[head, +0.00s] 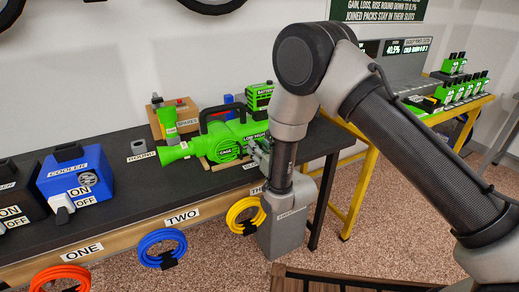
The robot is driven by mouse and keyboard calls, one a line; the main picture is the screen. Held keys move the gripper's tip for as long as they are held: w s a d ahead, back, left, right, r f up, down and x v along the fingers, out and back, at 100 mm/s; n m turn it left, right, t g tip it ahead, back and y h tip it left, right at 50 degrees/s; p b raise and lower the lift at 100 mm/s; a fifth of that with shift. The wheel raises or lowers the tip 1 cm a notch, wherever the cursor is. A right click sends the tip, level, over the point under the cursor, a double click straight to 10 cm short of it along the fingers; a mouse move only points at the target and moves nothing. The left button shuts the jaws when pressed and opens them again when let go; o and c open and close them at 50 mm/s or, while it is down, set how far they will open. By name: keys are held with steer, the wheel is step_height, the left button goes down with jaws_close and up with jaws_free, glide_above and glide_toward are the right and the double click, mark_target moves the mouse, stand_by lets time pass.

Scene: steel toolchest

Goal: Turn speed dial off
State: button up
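A green leaf-blower-like machine (225,143) lies on the dark bench with its nozzle toward the left. No dial labelled speed can be made out; one may be hidden behind my gripper. A blue box labelled COOLER (78,186) at the left has a light switch or knob (61,211) beside ON and OFF labels.
The dark bench (150,205) has free room between the cooler and the green machine. Coiled orange, blue (162,248) and yellow (245,216) hoses or cables hang at the front edge. A yellow-framed stand (352,190) holds green packs (460,92) at right.

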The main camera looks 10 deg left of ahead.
steer(key=c, duration=0.7)
steer(key=shift+n, duration=2.3)
steer(key=shift+c, duration=0.2)
steer(key=o, duration=0.7)
steer(key=shift+o, duration=0.2)
steer(key=v, duration=1.2)
steer(key=shift+o, duration=0.4)
